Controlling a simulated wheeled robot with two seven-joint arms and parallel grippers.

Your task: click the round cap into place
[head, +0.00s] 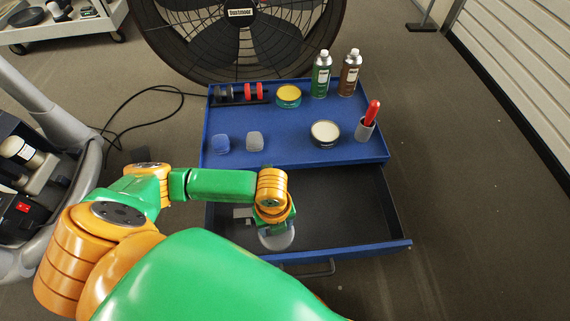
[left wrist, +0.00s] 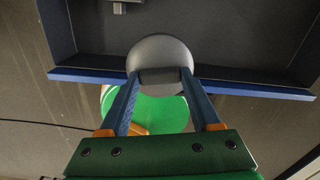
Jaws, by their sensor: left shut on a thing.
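The round cap (head: 278,238) is a smooth grey disc, seen low over the front of the open drawer (head: 340,205). My left gripper (head: 277,226) reaches in from the left and points down at it. In the left wrist view the cap (left wrist: 160,50) is a grey dome with a dark grip bar. My left gripper (left wrist: 160,77) is shut on that bar, with one blue finger on each side. The cap overlaps the drawer's blue front edge in this view; I cannot tell whether it touches it. My right gripper is not in view.
The blue cart top (head: 290,150) carries sponges, tins, a green bottle (head: 320,75), a brown bottle (head: 349,75) and a red-handled tool (head: 372,110) in a cup. A large fan (head: 240,40) stands behind. A grey machine frame (head: 45,95) stands left. Floor on the right is clear.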

